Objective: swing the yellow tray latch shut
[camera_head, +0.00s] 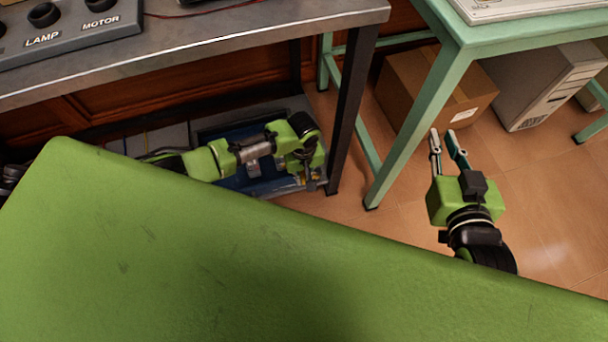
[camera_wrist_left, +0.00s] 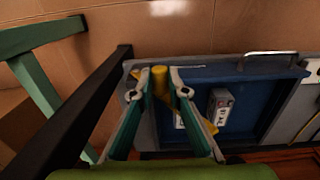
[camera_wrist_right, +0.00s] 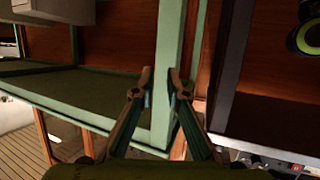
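The yellow latch (camera_wrist_left: 159,82) shows in the left wrist view at the near left corner of the blue tray (camera_wrist_left: 255,90). A yellow strip (camera_wrist_left: 208,124) slants down to the right behind a finger. My left gripper (camera_wrist_left: 160,76) has one finger on each side of the latch's upright part, which nearly fills the gap. Whether the fingers press on it is unclear. In the head view my left gripper (camera_head: 310,180) points down at the tray's right end (camera_head: 282,184), mostly hiding the latch. My right gripper (camera_head: 443,135) is open and empty, over the floor at the right.
A metal bench (camera_head: 230,38) with a dark leg (camera_head: 352,105) stands above and beside the tray. A green table (camera_head: 455,55), a cardboard box (camera_head: 405,85) and a computer case (camera_head: 550,82) are at the right. Small labelled blocks (camera_wrist_left: 222,105) lie in the tray.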

